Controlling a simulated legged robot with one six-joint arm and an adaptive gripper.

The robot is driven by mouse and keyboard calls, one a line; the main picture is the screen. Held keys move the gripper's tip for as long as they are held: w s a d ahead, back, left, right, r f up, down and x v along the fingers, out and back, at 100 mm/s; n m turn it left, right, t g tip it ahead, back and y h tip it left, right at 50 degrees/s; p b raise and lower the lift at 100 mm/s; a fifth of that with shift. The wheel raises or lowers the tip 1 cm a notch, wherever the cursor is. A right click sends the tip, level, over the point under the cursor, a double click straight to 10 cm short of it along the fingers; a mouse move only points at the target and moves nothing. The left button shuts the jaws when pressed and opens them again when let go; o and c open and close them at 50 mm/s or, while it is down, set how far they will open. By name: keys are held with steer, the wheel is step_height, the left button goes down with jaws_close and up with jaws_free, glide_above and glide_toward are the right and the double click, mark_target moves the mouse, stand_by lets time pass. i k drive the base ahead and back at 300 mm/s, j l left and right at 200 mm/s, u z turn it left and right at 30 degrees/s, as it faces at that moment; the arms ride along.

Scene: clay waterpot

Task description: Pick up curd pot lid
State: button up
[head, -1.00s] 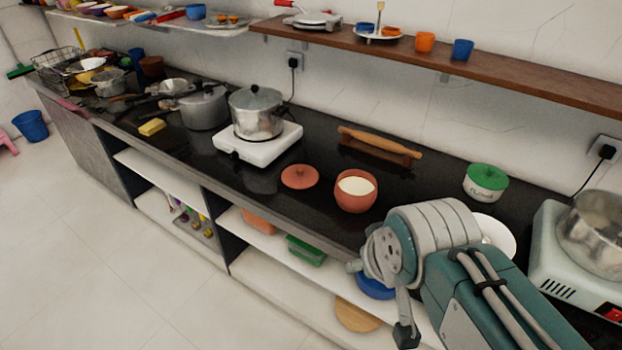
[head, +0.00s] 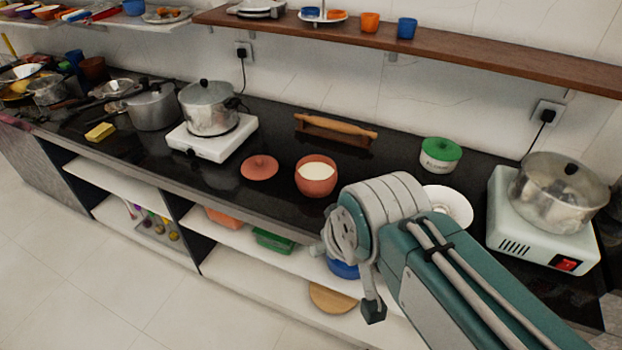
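The curd pot lid (head: 259,167) is a flat terracotta disc with a small knob. It lies on the black counter, left of the curd pot and apart from it. The curd pot (head: 316,178) is a round terracotta pot, uncovered, with white curd inside. My gripper (head: 345,283) is at the end of my grey and teal arm, in front of the counter, right of and nearer than the lid. Its fingers are spread apart, one with a dark tip; nothing shows between them. It does not touch the lid.
A steel pot (head: 208,112) stands on a white stove (head: 212,138) behind the lid. A rolling pin (head: 336,127) lies behind the curd pot. A wooden shelf (head: 480,48) runs above.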

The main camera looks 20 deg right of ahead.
mark_target(258, 167)
steer(key=i+j+z, duration=0.25)
steer(key=j, duration=0.15)
steer(key=i+j+z, duration=0.2)
steer(key=j, duration=0.2)
steer(key=j+z, duration=0.25)
steer(key=j, duration=0.15)
steer(key=i+j+z, duration=0.2)
steer(key=j, duration=0.25)
steer(key=k, duration=0.1)
